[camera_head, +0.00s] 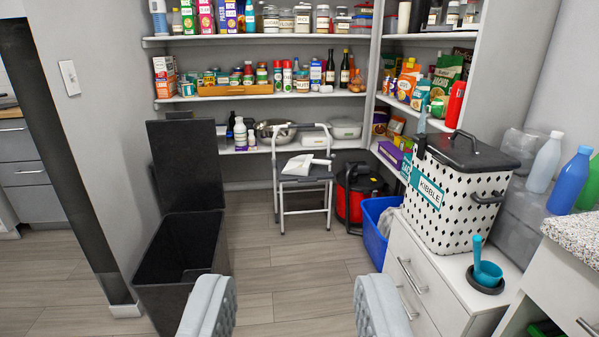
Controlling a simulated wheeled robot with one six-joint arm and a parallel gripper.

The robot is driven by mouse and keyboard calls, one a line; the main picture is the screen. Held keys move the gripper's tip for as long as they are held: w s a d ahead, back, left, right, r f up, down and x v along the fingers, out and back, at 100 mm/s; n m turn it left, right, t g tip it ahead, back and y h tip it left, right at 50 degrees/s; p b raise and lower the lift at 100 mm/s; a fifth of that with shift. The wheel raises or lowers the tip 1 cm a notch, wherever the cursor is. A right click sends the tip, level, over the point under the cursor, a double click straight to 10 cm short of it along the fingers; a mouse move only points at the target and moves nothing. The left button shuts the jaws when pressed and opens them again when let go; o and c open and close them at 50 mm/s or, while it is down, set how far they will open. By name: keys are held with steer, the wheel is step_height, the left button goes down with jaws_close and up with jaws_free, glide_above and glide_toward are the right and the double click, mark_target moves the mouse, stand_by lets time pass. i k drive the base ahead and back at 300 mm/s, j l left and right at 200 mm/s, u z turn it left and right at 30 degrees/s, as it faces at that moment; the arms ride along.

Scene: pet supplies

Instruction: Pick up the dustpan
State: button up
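A white object that looks like the dustpan (298,164) lies on the dark seat of a small folding step stool (304,181) in front of the pantry shelves. Its handle seems to point right, but it is small in view and its details are hard to tell. My gripper (292,300) shows at the bottom of the view, its two grey padded fingers wide apart. It is open with nothing between the fingers. It is well short of the stool and the dustpan, with bare floor seen between.
An open black bin (180,262) with its lid up stands left. On the right, a white drawer cabinet (425,285) bears a kibble container (455,215) and a teal scoop (486,272). A blue bin (377,232) and a red-black canister (352,200) stand right of the stool. The middle floor is clear.

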mark_target(308, 160)
steer(key=i, duration=3.4)
steer(key=i+z, duration=0.2)
steer(key=i, duration=0.2)
steer(key=i+j+z, duration=0.15)
steer(key=i, duration=0.2)
